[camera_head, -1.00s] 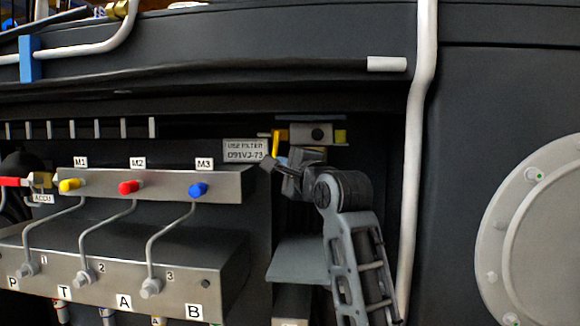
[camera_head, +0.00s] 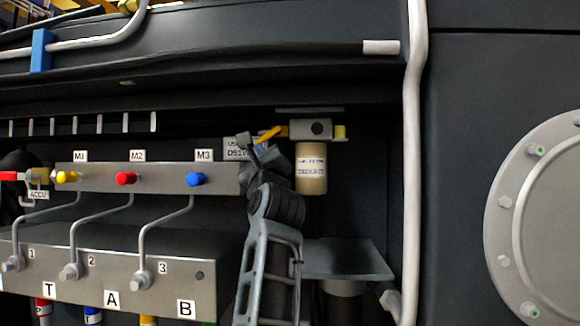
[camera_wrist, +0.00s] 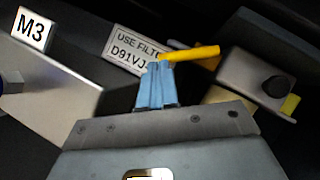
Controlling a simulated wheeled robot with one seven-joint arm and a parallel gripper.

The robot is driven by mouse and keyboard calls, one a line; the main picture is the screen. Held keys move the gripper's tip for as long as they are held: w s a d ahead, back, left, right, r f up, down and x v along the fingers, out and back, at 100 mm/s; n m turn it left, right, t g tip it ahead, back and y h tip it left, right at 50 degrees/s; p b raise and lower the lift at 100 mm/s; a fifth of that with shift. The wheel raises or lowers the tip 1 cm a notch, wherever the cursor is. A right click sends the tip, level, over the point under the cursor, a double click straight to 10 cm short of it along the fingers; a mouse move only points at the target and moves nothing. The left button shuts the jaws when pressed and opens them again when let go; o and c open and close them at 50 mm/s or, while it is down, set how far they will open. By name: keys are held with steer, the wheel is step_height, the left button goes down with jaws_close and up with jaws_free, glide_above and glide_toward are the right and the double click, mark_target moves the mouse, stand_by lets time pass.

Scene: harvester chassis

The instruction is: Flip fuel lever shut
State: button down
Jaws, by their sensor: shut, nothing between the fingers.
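The yellow fuel lever (camera_head: 271,134) juts left from the grey filter head (camera_head: 311,129), nearly level, its free end slightly lower. My gripper (camera_head: 246,142) is at the lever's free end, on its left side. In the wrist view the lever (camera_wrist: 190,53) crosses just past the blue fingertips (camera_wrist: 155,68) of my gripper. The fingers are shut with nothing between them. The lever's end appears to touch or lie just over the fingertips; I cannot tell which. The filter head also shows in the wrist view (camera_wrist: 250,80).
A beige filter canister (camera_head: 311,168) hangs under the head. A label plate (camera_head: 232,148) is behind my gripper, partly hidden. The valve block with coloured knobs (camera_head: 150,178) stands left. A grey shelf (camera_head: 345,260) is below, and a white pipe (camera_head: 411,180) runs down at right.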

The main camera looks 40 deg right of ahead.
steer(key=shift+w+a+r, duration=0.15)
steer(key=shift+w+a, duration=0.05)
steer(key=shift+w, duration=0.1)
steer(key=shift+w+r, duration=0.1)
steer(key=shift+r, duration=0.05)
stand_by(0.5)
